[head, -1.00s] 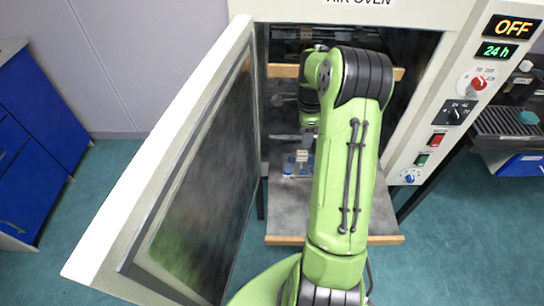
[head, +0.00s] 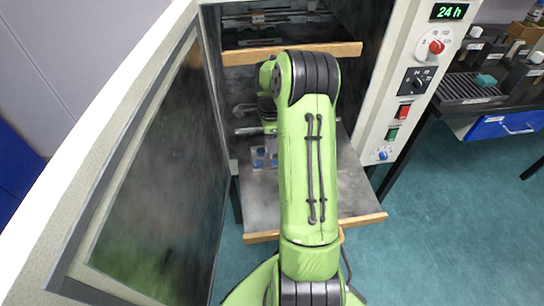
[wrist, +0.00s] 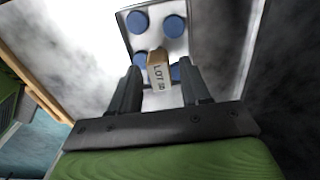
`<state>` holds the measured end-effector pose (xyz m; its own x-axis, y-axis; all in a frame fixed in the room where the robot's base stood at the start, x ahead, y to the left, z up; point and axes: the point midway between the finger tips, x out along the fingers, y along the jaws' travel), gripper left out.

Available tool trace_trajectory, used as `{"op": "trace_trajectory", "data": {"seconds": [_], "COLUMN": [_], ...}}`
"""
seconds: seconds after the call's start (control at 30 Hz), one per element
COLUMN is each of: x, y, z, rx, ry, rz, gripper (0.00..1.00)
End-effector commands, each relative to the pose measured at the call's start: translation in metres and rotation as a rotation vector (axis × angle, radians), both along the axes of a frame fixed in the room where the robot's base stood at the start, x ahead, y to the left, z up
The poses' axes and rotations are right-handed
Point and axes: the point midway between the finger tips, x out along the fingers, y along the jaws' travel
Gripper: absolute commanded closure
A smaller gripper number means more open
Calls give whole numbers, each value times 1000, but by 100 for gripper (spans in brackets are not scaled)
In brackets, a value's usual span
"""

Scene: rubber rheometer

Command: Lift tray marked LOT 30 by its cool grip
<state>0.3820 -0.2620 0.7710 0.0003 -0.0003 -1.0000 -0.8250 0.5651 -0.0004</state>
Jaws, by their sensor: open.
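The metal tray (wrist: 193,68) holds several blue round pieces and fills the top middle of the wrist view. Its grip (wrist: 157,70) is a tan-topped block with a pale label reading LOT; the number is too small to read surely. My gripper (wrist: 159,64) is open, with one dark finger on each side of the grip. I cannot tell whether either finger touches it.
The oven door (head: 150,160) stands open on the left. A wood-edged upper shelf (head: 345,50) lies above, close to my arm. The lower shelf (head: 350,190) has bare room on the right. The control panel (head: 400,100) is to the right.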

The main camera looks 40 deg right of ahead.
Motion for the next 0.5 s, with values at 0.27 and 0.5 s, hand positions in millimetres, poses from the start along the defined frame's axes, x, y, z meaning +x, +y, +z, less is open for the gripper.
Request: {"op": "trace_trajectory", "data": {"seconds": [0.27, 0.5], "x": [0, 0], "y": [0, 0], "z": [1, 6], "rx": [0, -1], "ry": [0, -1], "rz": [0, 1], "gripper": [92, 100]}}
